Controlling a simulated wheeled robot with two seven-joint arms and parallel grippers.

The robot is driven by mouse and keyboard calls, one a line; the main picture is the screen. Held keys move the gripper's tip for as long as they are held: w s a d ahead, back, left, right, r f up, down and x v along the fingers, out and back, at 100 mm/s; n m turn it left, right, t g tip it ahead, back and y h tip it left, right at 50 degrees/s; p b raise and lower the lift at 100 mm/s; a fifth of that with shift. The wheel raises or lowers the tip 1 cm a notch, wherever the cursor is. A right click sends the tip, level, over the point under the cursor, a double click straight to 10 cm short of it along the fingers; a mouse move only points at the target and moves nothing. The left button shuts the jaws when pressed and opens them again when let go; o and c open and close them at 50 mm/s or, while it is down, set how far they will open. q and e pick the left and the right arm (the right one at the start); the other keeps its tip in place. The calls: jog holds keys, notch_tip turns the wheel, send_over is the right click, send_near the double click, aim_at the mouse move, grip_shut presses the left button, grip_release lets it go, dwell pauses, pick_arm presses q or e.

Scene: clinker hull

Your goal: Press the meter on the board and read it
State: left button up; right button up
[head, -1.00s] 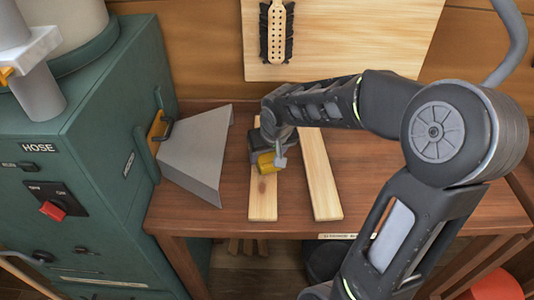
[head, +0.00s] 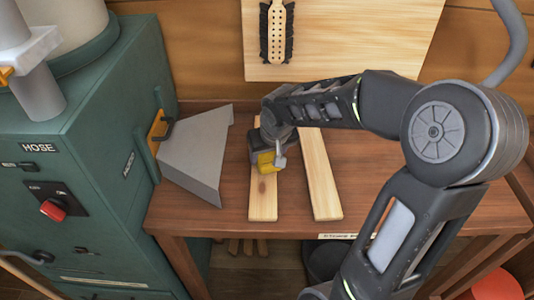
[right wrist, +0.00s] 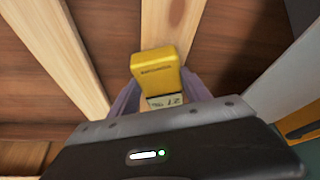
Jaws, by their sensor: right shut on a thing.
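My right gripper (head: 268,150) is shut on the yellow meter (head: 266,162) over the left board (head: 263,205), a pale plank on the workbench. In the right wrist view the meter (right wrist: 158,66) sits between the two fingers (right wrist: 156,96), its body against the pale wood behind it. Its small display (right wrist: 165,101) shows dark digits, partly cut off by the gripper housing; they look like 27 or 21, but I cannot tell which. Whether the meter's underside touches the board is hidden. My left gripper is not in view.
A second pale plank (head: 322,185) lies to the right on the brown bench (head: 370,165). A grey metal hood (head: 195,155) stands left, beside the green machine (head: 95,110) marked HOSE. A brush (head: 277,32) hangs on the back panel (head: 350,35).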

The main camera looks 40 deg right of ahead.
aim_at(267, 156)
jog(key=shift+s+f, duration=0.15)
jog(key=shift+s, duration=0.05)
jog(key=shift+w+r+p, duration=0.2)
jog(key=shift+r+p, duration=2.5)
jog(key=shift+r, duration=1.4)
